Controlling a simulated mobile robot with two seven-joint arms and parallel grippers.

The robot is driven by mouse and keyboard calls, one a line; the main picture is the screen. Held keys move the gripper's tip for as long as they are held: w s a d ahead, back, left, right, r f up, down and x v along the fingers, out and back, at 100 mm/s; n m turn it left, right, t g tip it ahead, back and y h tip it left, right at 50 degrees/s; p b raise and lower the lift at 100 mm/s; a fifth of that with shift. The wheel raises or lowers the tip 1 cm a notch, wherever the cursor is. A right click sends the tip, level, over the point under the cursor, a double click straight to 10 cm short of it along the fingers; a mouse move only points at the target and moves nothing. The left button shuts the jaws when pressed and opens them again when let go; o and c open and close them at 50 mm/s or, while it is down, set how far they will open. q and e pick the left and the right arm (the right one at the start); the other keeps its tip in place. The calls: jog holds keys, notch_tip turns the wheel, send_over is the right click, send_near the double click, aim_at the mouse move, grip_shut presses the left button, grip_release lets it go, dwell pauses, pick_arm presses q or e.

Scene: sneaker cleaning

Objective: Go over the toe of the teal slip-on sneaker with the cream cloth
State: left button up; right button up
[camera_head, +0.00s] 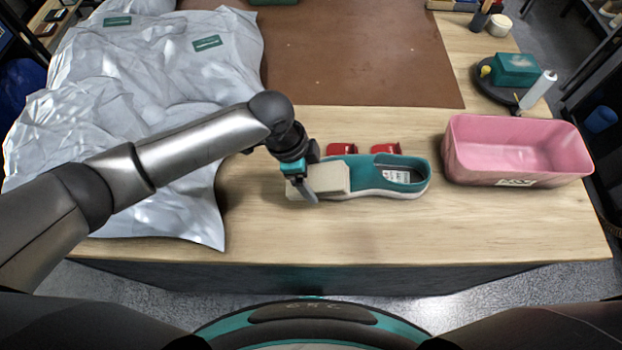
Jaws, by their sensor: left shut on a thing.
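The teal slip-on sneaker (385,172) lies on the wooden table with its opening to the right and its toe to the left. The cream cloth (328,181) appears as a folded block at the toe end and hides most of the toe. My left gripper (312,190) is shut on the cream cloth, at the left of the sneaker. Whether the cloth presses on the toe or is just above it I cannot tell. My right gripper is not in view.
Two red objects (387,148) lie just behind the sneaker. A pink bin (516,183) stands to the right. A crumpled grey-white sheet (150,90) covers the left of the table. A brown mat (360,60) lies behind. The table's front strip is clear.

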pick_arm(q)
jog(key=shift+r, duration=0.15)
jog(key=shift+s+p, duration=0.95)
jog(key=shift+p, duration=0.1)
jog(key=shift+s+d+p, duration=0.15)
jog(key=shift+s+p, duration=1.75)
jog(key=shift+s, duration=0.7)
jog(key=shift+s+f+p, duration=0.2)
jog(key=shift+s+p, duration=0.1)
jog(key=shift+s, duration=0.2)
jog(key=shift+s+d+f, duration=0.1)
jog(key=shift+f, duration=0.05)
